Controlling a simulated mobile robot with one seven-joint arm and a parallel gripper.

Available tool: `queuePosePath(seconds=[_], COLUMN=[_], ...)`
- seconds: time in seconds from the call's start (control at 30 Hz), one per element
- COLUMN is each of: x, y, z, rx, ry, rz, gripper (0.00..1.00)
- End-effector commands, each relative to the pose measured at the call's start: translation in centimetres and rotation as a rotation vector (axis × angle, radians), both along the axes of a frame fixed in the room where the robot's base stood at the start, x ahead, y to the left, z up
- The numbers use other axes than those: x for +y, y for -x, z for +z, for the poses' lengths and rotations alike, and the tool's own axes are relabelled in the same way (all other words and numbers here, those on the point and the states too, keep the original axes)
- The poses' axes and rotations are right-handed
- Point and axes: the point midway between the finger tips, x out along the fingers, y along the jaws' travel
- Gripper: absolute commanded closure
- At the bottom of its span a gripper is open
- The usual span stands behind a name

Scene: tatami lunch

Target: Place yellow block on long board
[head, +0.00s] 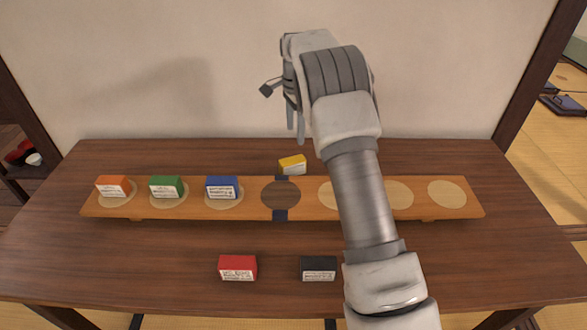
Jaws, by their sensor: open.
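The yellow block (292,164) lies on the table just behind the long board, near the board's dark centre circle. The long board (300,206) is a low orange-brown plank across the table with a row of pale circles and one dark circle with a dark band. My gripper (295,122) is open and empty above and behind the board, over the yellow block's area. Its fingers point down. My arm hides part of the board right of centre.
An orange block (113,186), a green block (166,187) and a blue block (222,187) sit on the board's left circles. A red block (238,267) and a black block (318,268) lie on the table (120,255) in front. A wall stands behind the table. The dark circle (281,195) is bare.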

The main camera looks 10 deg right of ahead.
Motion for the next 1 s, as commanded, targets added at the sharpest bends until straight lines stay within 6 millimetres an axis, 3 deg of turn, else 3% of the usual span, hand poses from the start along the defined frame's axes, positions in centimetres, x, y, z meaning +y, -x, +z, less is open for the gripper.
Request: queuePosePath(seconds=[0.03,0.3,0.67,1.0], x=[0.0,0.0,0.3,0.9], y=[0.1,0.1,0.1,0.3], z=[-1.6,-6.9,-9.4,-13.6], rx=[0.003,0.002,0.001,0.0], ry=[0.0,0.0,0.0,0.0], rz=[0.0,0.001,0.002,0.001], gripper=[0.2,0.2,0.2,0.2])
